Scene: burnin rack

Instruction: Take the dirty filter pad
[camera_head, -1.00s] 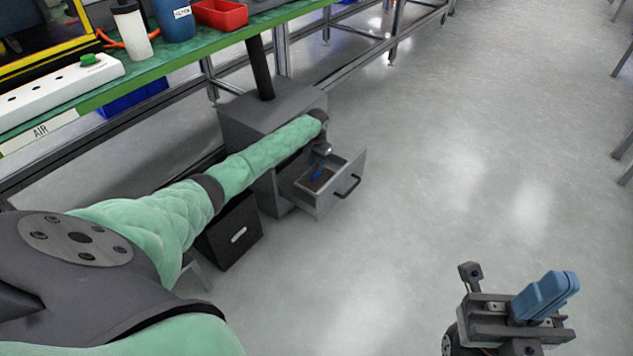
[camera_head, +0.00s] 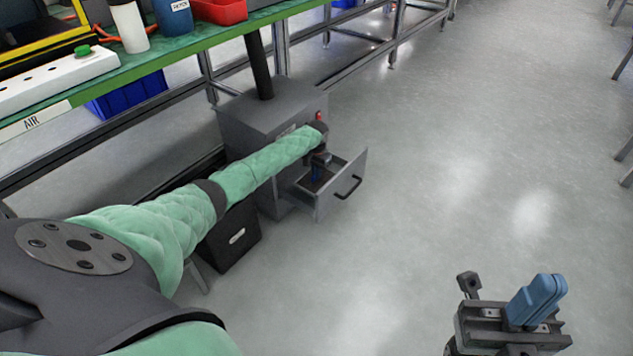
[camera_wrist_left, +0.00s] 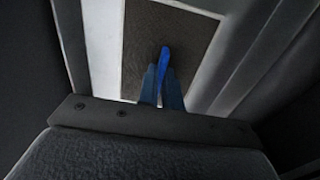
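The dirty filter pad (camera_wrist_left: 150,42) appears in the left wrist view as a dark brown, textured panel with a pale border, lying in the open grey drawer (camera_head: 333,203). My left gripper (camera_head: 317,172) reaches down into the drawer. In the left wrist view its blue fingers (camera_wrist_left: 162,75) are close together over the pad, with a brighter blue strip between or on them. I cannot tell whether they touch or grip the pad. My right gripper (camera_head: 538,300) has its blue fingers together and empty, above the floor at lower right.
The drawer belongs to a grey cabinet (camera_head: 264,112) under the green-edged bench (camera_head: 190,50). A black bin (camera_head: 232,236) stands left of the drawer. Bottles, a red tray (camera_head: 219,10) and a white power strip (camera_head: 50,82) are on the bench. The floor to the right is clear.

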